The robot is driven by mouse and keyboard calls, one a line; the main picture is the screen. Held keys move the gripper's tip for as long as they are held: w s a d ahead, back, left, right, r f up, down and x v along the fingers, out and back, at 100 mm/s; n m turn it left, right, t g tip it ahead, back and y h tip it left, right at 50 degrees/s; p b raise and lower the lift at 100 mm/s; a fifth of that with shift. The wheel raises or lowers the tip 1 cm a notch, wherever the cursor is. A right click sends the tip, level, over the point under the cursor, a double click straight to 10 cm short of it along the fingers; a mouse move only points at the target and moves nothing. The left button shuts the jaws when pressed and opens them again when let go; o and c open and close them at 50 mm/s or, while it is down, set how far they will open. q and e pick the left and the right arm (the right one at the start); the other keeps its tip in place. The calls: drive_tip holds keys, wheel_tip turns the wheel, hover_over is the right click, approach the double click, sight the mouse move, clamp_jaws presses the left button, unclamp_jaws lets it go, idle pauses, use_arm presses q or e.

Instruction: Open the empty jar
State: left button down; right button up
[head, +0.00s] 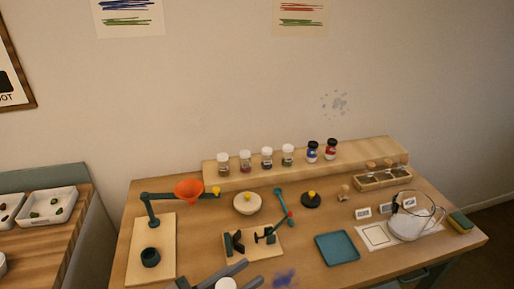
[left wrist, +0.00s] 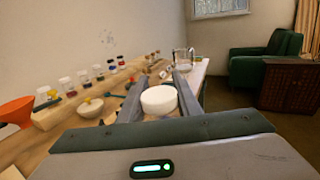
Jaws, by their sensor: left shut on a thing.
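My left gripper (head: 228,276) is at the bottom edge of the head view, in front of the board with dark clamps (head: 232,254). It is shut on a round white-topped thing, which looks like a jar's white lid (head: 226,284). The lid also shows between the two fingers in the left wrist view (left wrist: 159,100). Whatever is below the lid is hidden, so I cannot tell whether a jar is under it. Several jars stand on the wooden shelf, including a white-capped one (head: 223,163) and a black-capped one (head: 312,152). My right gripper is not in view.
An orange funnel (head: 189,188) hangs on a stand at the left. A cream bowl (head: 247,204), a blue tray (head: 337,248) and a glass pitcher (head: 408,226) stand on the table (head: 190,257). A blue pigment stain (head: 285,278) lies near the front edge.

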use_arm(q)
drive_tip(key=w+a+n+t+y+b, duration=0.1)
drive_tip(key=w+a, duration=0.3)
drive_tip(key=a, duration=0.4)
drive_tip(key=w+a+n+t+y+b, duration=0.1)
drive_tip(key=w+a+n+t+y, duration=0.2)
drive_tip(key=a, duration=0.4)
drive_tip(key=shift+w+a+f+y, duration=0.2)
drive_tip(key=shift+w+a+y, duration=0.15)
drive_tip(key=shift+w+y, duration=0.05)
drive_tip(key=w+d+f+m+g+h, duration=0.2)
drive_tip(key=d+m+g+h, duration=0.6)
drive_tip(key=d, duration=0.7)
drive_tip(key=shift+w+f+g, duration=0.2)
drive_tip(key=shift+g, duration=0.5)
